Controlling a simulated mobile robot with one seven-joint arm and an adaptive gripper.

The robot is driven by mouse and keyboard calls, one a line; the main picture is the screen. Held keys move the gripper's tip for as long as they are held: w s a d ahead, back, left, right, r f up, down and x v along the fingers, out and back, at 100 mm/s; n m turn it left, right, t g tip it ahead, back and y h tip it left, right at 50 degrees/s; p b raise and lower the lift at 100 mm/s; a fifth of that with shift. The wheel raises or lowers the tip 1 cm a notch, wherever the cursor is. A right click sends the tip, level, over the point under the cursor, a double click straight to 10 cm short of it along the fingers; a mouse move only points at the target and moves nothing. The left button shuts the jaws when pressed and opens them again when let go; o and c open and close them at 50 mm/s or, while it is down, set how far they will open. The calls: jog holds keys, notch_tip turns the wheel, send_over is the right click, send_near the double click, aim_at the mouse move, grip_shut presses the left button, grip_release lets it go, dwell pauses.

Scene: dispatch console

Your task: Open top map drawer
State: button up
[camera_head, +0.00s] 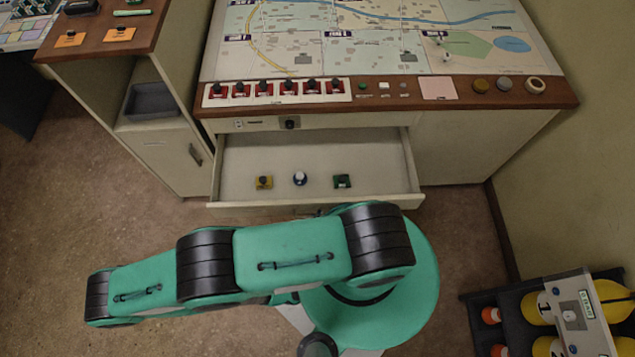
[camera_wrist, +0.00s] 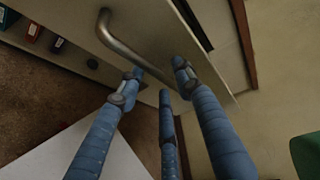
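A cream map drawer (camera_head: 240,190) under the map console is pulled out in the head view. In the wrist view a bent metal bar handle (camera_wrist: 122,48) stands out from a cream panel (camera_wrist: 150,22). My gripper (camera_wrist: 158,80) has three blue fingers spread apart, with tips close to the handle's lower end. Nothing is clearly clamped, and contact with the handle is uncertain. In the head view my gripper is hidden by my teal arm.
The console top carries a large map (camera_head: 370,40) and a row of red switches (camera_head: 275,89). A side cabinet (camera_head: 160,150) stands left of the drawer. A rack with yellow cylinders (camera_head: 540,310) is at the lower right. Bare floor (camera_head: 80,200) lies at the left.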

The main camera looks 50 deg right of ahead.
grip_shut()
jog(key=shift+s+a, duration=0.1)
jog(key=shift+s+a+b, duration=0.35)
jog(key=shift+s+a, duration=1.15)
jog(key=shift+a, duration=0.05)
